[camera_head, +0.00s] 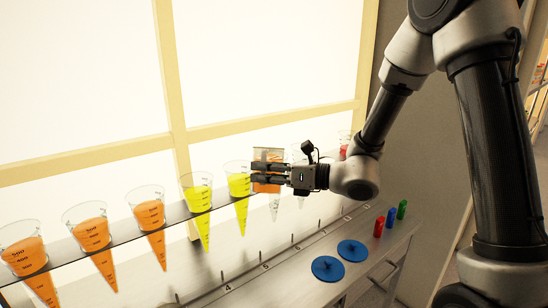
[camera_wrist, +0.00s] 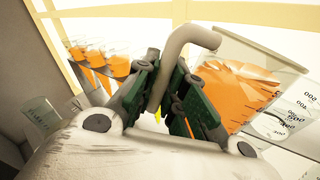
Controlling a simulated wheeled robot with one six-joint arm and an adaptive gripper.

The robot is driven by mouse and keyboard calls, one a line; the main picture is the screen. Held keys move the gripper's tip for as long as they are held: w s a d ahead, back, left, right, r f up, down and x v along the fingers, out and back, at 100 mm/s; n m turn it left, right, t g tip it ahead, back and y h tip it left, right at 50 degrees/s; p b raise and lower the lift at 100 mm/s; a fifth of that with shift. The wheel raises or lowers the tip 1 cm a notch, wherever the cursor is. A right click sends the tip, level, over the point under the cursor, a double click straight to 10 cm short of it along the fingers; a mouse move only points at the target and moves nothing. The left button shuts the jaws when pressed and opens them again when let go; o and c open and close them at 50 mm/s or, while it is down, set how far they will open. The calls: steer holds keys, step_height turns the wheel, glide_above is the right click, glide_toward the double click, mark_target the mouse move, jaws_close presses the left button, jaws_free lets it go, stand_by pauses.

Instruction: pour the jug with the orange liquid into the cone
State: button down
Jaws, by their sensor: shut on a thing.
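My gripper (camera_head: 272,174) is shut on the handle (camera_wrist: 182,50) of a clear jug (camera_head: 267,155) with orange liquid. In the wrist view the green-padded fingers are on both sides of the grey handle, and the jug's orange liquid (camera_wrist: 240,88) shows to the right. In the head view the fingers cover part of the jug, which looks roughly upright; its exact tilt is hard to tell. A clear, empty-looking cone (camera_head: 275,208) hangs in the rack just below the jug. I cannot tell whether they touch.
The rack (camera_head: 172,213) also holds orange cones (camera_head: 150,214) at left, two yellow cones (camera_head: 240,195), clear ones right of my gripper and a red one (camera_head: 344,140) at the far end. Blue discs (camera_head: 328,268) and small coloured pieces (camera_head: 379,226) are on the grey bench (camera_head: 270,285).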

mark_target(264, 155)
steer(key=shift+w+d+r+m+g, duration=0.15)
steer(key=shift+w+r+m, duration=0.5)
steer(key=shift+r, duration=0.2)
steer(key=shift+w+d+r+m+g, duration=0.1)
steer(key=shift+w+r+m+g, duration=0.05)
steer(key=shift+w+r+m, duration=0.6)
stand_by(0.6)
steer(key=shift+w+d+r+m+p, duration=0.1)
steer(key=shift+w+r+m+p, duration=0.15)
steer(key=shift+r, duration=0.3)
steer(key=shift+w+r+m+p, duration=0.2)
steer(key=shift+r+m, duration=0.15)
steer(key=shift+r, duration=0.2)
stand_by(1.8)
steer(key=shift+w+r+m+g+h+p, duration=0.15)
steer(key=shift+w+m+g+h+p, duration=0.15)
steer(key=shift+m+p, duration=0.25)
stand_by(2.3)
